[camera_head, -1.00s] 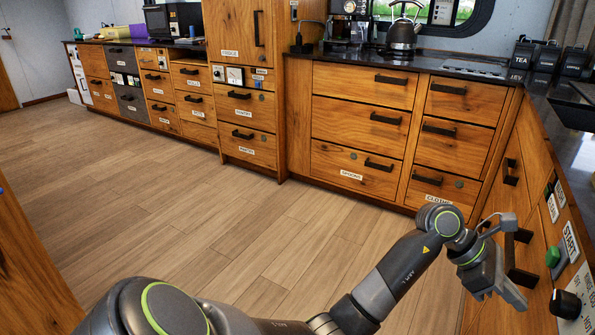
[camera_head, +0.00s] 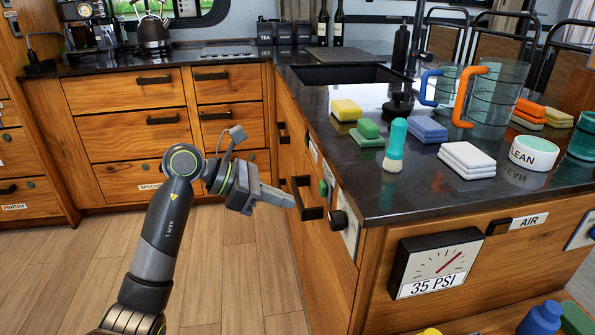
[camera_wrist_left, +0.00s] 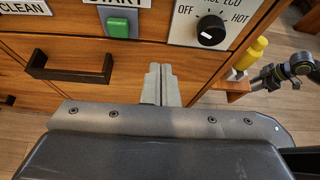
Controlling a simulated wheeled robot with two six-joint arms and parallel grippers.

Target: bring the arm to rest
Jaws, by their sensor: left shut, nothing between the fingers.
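My left gripper (camera_head: 280,196) is at the front of the wooden cabinet, left of a black drawer handle (camera_head: 306,198). Its fingers are together and hold nothing. In the left wrist view the shut fingers (camera_wrist_left: 160,85) point at the cabinet front, between the black handle (camera_wrist_left: 68,68) and the panel with the black dial (camera_wrist_left: 211,31). I cannot tell whether the fingertips touch the wood. My left arm (camera_head: 168,220) reaches up from the bottom of the head view. My right gripper is not in the head view.
A dark counter (camera_head: 400,200) carries sponges, a teal brush (camera_head: 395,146) and clear jugs (camera_head: 492,95). A green button (camera_head: 323,188) and a black knob (camera_head: 338,222) stick out beside the gripper. The floor (camera_head: 240,265) left of the cabinet is clear.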

